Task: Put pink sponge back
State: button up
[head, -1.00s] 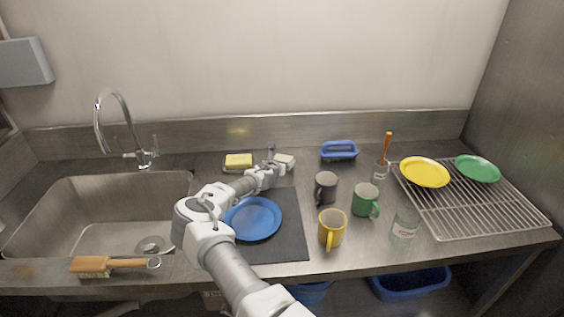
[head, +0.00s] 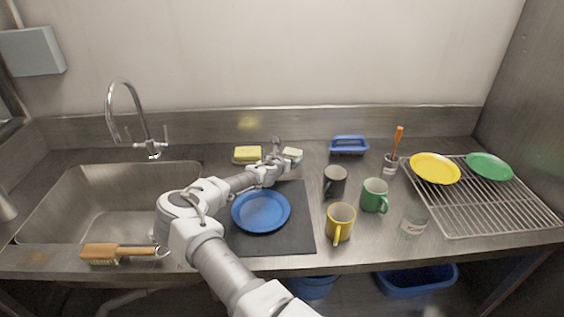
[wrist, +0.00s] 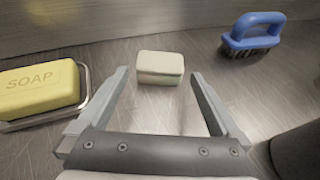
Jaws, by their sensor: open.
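No clearly pink sponge shows. A small cream block with a pale greenish lower side, perhaps a sponge, lies on the steel counter near the back wall; it is in the wrist view (wrist: 160,67) and the head view (head: 292,153). My gripper (head: 282,158) reaches toward it from the front. In the wrist view my gripper (wrist: 158,74) is open, with one finger to each side of the block's near edge. The fingers do not appear to touch it. The yellow soap (wrist: 40,88) sits in a metal dish left of the left finger.
A blue-handled brush (wrist: 252,34) lies right of the block. A blue plate (head: 261,211) on a dark mat (head: 285,238) lies under my arm. Grey (head: 335,181), green (head: 374,195) and yellow (head: 340,221) mugs stand right. A sink (head: 100,205) is left, a wire rack (head: 490,215) far right.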

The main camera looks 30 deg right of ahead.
jog(key=v, duration=0.7)
jog(key=shift+s+a+r, duration=0.1)
jog(key=shift+s+r, duration=0.05)
jog(key=s+m+g, duration=0.1)
jog(key=s+m, duration=0.1)
jog(key=s+r+m+g, duration=0.1)
jog(key=s+m, duration=0.1)
jog(key=m, duration=0.1)
jog(key=s+d+m+g, duration=0.1)
jog(key=s+m, duration=0.1)
jog(key=shift+s+r+m+y, duration=0.15)
jog(key=shift+r+m+y, duration=0.15)
jog(key=shift+m+y, duration=0.1)
jog(key=s+a+r+m+g+y, duration=0.1)
jog(key=s+a+r+m+y, duration=0.8)
jog(key=s+a+r+m, duration=0.8)
jog(key=s+a+r, duration=0.3)
jog(key=s+a, duration=0.2)
jog(key=s, duration=0.3)
jog(key=s+a+r+m, duration=0.1)
jog(key=s+a+r, duration=0.2)
jog(key=s+a, duration=0.2)
jog(key=s, duration=0.3)
jog(key=shift+s+r+m, duration=0.25)
jog(key=shift+m, duration=0.05)
jog(key=shift+a, duration=0.1)
